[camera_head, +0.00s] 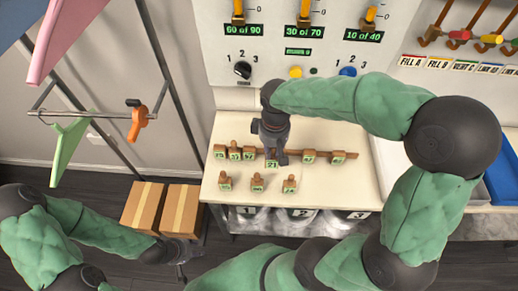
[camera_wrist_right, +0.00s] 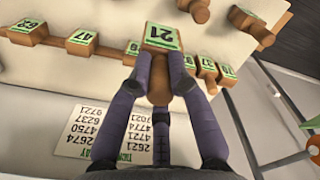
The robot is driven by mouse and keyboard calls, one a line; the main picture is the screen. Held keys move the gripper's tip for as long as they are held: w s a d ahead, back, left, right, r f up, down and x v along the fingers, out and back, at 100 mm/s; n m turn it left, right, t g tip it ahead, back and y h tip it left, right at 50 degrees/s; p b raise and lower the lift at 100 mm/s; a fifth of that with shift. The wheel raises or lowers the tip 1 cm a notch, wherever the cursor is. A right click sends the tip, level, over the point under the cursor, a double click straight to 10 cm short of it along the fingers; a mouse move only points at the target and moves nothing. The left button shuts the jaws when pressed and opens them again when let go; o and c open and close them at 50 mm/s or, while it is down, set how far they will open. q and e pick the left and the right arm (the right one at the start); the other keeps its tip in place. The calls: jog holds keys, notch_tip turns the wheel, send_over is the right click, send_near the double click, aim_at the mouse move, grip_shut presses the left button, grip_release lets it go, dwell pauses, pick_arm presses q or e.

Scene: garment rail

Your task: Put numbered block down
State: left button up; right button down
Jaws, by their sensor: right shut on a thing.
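The numbered block 21 (camera_head: 271,163) is a wooden block with a green-and-white label and a knob. My right gripper (camera_head: 272,148) reaches down over the white table and is shut on it. In the right wrist view, the fingers of the gripper (camera_wrist_right: 158,78) close around the knob below block 21 (camera_wrist_right: 163,37). The block appears at the wooden strip (camera_head: 294,153); whether it touches the strip or table is unclear. My left gripper (camera_head: 182,251) is low at the left beside the cardboard boxes, its fingers too dark to read.
Numbered blocks sit along the strip, including 47 (camera_wrist_right: 81,38) and 62 (camera_wrist_right: 27,32). Three more, such as one block (camera_head: 225,183), stand nearer the front edge. A printed number sheet (camera_wrist_right: 98,135) lies behind. A garment rail (camera_head: 75,115) and cardboard boxes (camera_head: 142,204) are left.

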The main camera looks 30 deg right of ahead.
jog(key=shift+w+d+f+b, duration=0.4)
jog(key=shift+w+f+b, duration=0.2)
jog(key=shift+w+f, duration=1.1)
jog(key=shift+w+d+f+b, duration=0.35)
jog(key=shift+w+f+b, duration=0.3)
jog(key=shift+w+f, duration=1.05)
jog(key=shift+w+d+f+b, duration=0.5)
jog(key=shift+w+f, duration=0.75)
jog(key=shift+f, duration=0.9)
jog(key=shift+a, duration=0.1)
jog(key=shift+f, duration=0.2)
jog(key=c, duration=1.1)
grip_release()
jog(key=shift+c, duration=0.2)
notch_tip(320, 180, up, 12)
jog(key=p, duration=0.3)
jog(key=shift+r, duration=0.2)
